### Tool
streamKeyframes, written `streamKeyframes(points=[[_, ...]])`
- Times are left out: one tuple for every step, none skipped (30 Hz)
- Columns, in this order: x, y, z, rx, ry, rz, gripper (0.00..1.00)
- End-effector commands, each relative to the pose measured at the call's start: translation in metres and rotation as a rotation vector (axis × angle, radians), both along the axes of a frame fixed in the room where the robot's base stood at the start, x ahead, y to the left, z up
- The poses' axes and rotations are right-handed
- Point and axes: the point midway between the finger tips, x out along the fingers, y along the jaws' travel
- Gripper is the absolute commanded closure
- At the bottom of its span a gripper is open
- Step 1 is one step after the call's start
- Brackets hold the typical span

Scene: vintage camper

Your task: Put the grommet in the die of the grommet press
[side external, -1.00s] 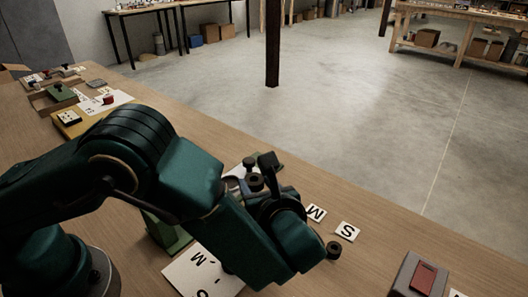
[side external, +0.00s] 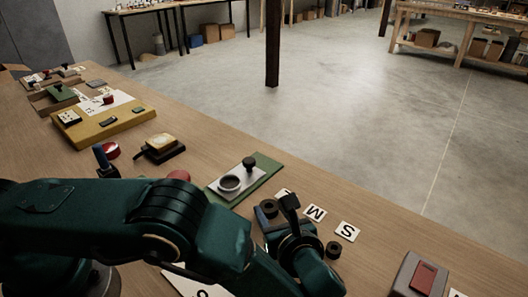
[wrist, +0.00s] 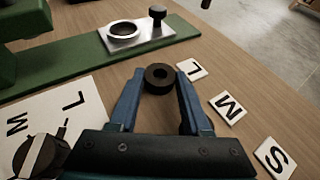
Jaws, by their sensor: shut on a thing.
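The grommet, a thick black ring (wrist: 160,78), is between the two blue fingertips of my gripper (wrist: 159,84) in the wrist view. My gripper is shut on it. In the side view the grommet (side external: 269,206) shows at the fingertips of my gripper (side external: 276,211), right of the press. The die (wrist: 123,30) is a round pale-rimmed cup with a dark inside, on a silver plate. It also shows in the side view (side external: 229,183). The grommet is apart from the die, on its near right side. Its height above the table is hard to tell.
The green press base (wrist: 75,62) holds the silver plate, with a black knob (wrist: 158,13) beside the die. Letter tiles (wrist: 227,107) lie to the right. Another black ring (side external: 333,249) lies near my wrist. A grey block with a red top (side external: 422,278) stands at the right front.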

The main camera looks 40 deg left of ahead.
Motion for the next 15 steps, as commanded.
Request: streamKeyframes(points=[[0.0000, 0.0001, 0.0002, 0.000, 0.000, 0.000, 1.00], [0.0001, 0.0001, 0.0000, 0.000, 0.000, 0.000, 1.00], [0.0000, 0.0002, -0.0009, 0.001, 0.001, 0.000, 1.00], [0.0000, 0.0001, -0.0019, 0.001, 0.000, 0.000, 1.00], [0.0000, 0.0001, -0.0029, 0.001, 0.000, 0.000, 1.00], [0.0000, 0.0001, -0.0039, 0.002, 0.001, 0.001, 1.00], [0.0000, 0.0001, -0.0048, 0.001, 0.000, 0.000, 1.00], [0.0000, 0.0001, -0.0047, 0.001, 0.001, 0.000, 0.45], [0.0001, 0.0001, -0.0045, 0.001, 0.001, 0.000, 0.29], [0.0001, 0.0001, -0.0044, 0.001, 0.001, 0.000, 0.22], [0.0000, 0.0002, -0.0044, 0.001, 0.001, 0.000, 0.22], [0.0000, 0.0002, -0.0044, 0.000, 0.000, 0.000, 0.22], [0.0000, 0.0002, -0.0044, 0.000, 0.000, 0.000, 0.22], [-0.0001, 0.0001, -0.0043, 0.001, 0.001, 0.000, 0.22], [0.0000, 0.0001, -0.0043, 0.001, 0.001, 0.000, 0.22]])
